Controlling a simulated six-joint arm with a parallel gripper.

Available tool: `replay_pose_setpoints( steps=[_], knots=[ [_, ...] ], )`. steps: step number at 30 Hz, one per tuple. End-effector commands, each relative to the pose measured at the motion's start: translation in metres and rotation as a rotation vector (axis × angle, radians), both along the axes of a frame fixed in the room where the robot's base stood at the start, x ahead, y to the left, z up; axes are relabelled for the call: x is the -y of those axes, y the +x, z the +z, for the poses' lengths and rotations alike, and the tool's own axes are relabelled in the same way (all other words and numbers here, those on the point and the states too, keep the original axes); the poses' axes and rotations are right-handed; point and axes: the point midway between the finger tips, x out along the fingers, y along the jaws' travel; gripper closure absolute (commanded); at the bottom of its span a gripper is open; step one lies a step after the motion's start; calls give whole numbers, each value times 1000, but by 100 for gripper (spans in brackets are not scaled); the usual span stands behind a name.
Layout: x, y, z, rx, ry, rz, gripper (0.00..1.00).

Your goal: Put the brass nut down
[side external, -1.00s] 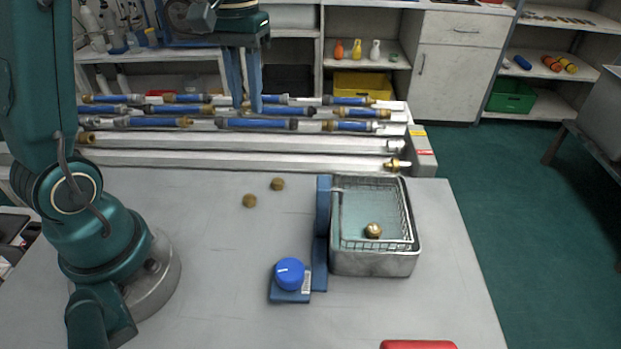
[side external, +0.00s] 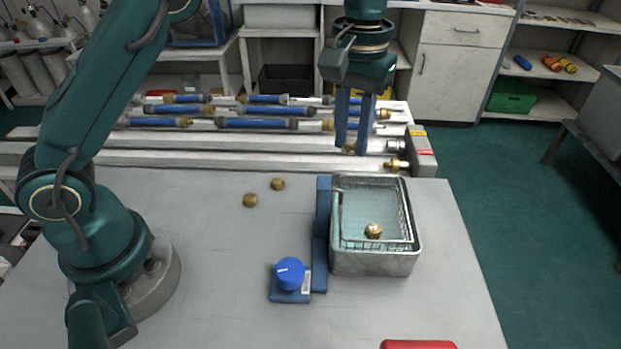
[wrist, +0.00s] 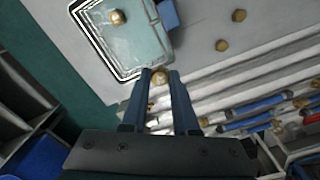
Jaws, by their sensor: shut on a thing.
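My gripper (side external: 351,150) is shut on a brass nut (side external: 349,147) and holds it in the air just beyond the far end of the metal tank. In the wrist view the nut (wrist: 160,77) sits between the two blue fingertips. Another brass nut (side external: 373,230) lies in the wire basket (side external: 407,215) inside the tank (side external: 375,264), towards its near end. Two more brass nuts, one nearer (side external: 250,200) and one farther (side external: 278,184), lie on the grey table (side external: 200,240) left of the tank.
A blue knob (side external: 289,272) on a blue plate stands on the table left of the tank's near end. Rails with blue and brass fittings (side external: 255,123) run along the back. A red object (side external: 418,344) shows at the front edge. The table's middle is clear.

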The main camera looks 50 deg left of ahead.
Motion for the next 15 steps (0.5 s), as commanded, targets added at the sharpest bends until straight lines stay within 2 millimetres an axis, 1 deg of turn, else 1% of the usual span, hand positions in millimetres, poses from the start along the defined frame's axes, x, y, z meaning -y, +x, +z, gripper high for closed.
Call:
replay_pose_setpoints(
  steps=[1,3,6,11,15],
  knots=[
    [12,1,-8,-3,0,-6,100],
    [25,2,-15,-1,1,-5,100],
    [38,5,-23,0,0,-3,100],
    [46,5,-29,0,0,1,100],
    [45,5,-44,-3,0,1,100]
  ],
)
